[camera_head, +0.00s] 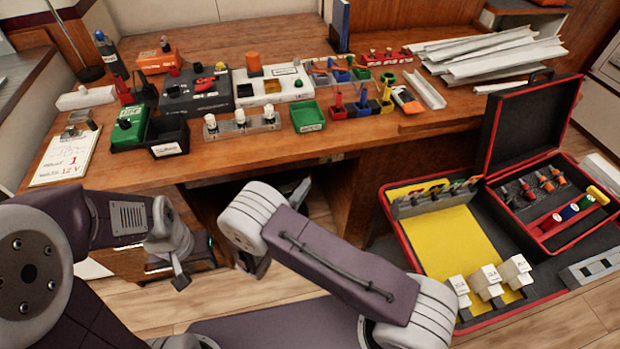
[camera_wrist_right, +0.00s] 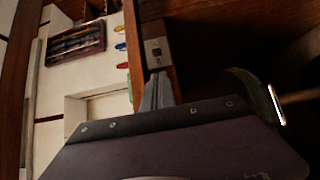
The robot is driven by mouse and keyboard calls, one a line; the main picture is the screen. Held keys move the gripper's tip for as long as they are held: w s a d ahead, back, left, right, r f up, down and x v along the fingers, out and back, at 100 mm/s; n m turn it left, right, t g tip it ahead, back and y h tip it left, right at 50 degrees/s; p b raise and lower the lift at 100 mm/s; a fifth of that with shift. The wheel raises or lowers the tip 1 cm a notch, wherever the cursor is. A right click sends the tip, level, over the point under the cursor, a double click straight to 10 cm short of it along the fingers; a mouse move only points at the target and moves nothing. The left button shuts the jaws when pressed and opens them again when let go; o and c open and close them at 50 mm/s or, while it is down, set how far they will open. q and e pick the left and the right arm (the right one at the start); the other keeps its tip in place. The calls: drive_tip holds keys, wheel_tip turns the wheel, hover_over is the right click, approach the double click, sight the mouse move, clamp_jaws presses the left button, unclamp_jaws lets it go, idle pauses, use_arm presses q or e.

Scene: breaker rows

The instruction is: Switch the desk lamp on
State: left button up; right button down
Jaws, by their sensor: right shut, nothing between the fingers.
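The desk lamp shows only in part in the head view. Its thin dark pole (camera_head: 68,32) rises from a round dark base (camera_head: 90,74) at the desk's far left corner. The lamp's head is out of the picture, and I cannot make out its switch. My left gripper (camera_head: 180,278) hangs in front of the desk, below its top and well away from the lamp; its jaw state is unclear. My right gripper (camera_head: 254,266) is low by the desk's knee space, partly hidden behind my arm. It is shut and empty, far from the lamp.
The wooden desk (camera_head: 245,165) holds several parts, including a green bin (camera_head: 307,117), a black bin (camera_head: 167,137) and a note sheet (camera_head: 63,158). White trunking (camera_head: 490,52) lies at the back right. An open case (camera_head: 440,225) stands on the floor at right.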

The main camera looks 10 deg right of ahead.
sight(329, 163)
drive_tip(key=b+x, duration=0.1)
drive_tip(key=x, duration=0.7)
drive_tip(key=shift+w+d, duration=0.25)
use_arm(q)
drive_tip(key=shift+f, duration=0.6)
